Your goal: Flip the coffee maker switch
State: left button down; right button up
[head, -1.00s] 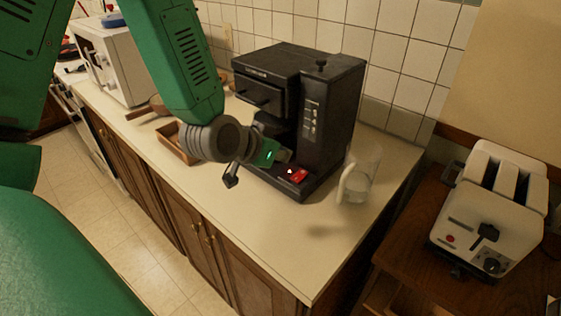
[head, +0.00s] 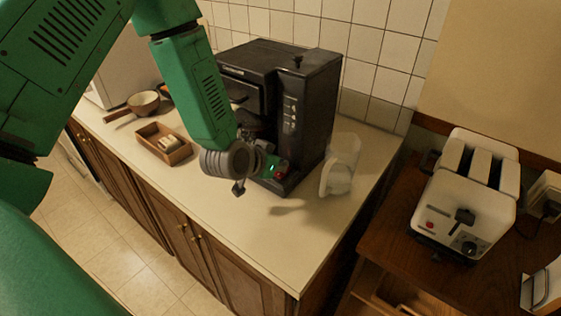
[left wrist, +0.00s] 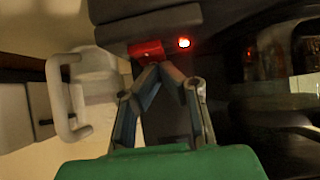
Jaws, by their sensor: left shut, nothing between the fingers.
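The black coffee maker (head: 312,105) stands on the counter against the tiled wall. Its red switch (head: 281,176) is low on the front of its base, partly hidden by my left gripper (head: 277,171). In the left wrist view the red switch (left wrist: 147,50) is just beyond the fingertips, with a glowing red light (left wrist: 184,42) beside it. My left gripper (left wrist: 162,68) is shut and empty, its fingertips at the lower edge of the switch. Whether they touch it I cannot tell. My right gripper is out of view.
A toaster (head: 465,195) sits on a lower wooden surface at the right. A wooden tray (head: 150,134) and a pan (head: 144,103) are at the left. The counter front is clear.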

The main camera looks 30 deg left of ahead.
pick_arm(q)
jog(key=shift+f, duration=0.25)
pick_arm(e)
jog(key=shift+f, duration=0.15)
pick_arm(q)
jog(key=shift+s, duration=0.1)
jog(key=shift+s+f, duration=0.15)
jog(key=shift+s, duration=0.8)
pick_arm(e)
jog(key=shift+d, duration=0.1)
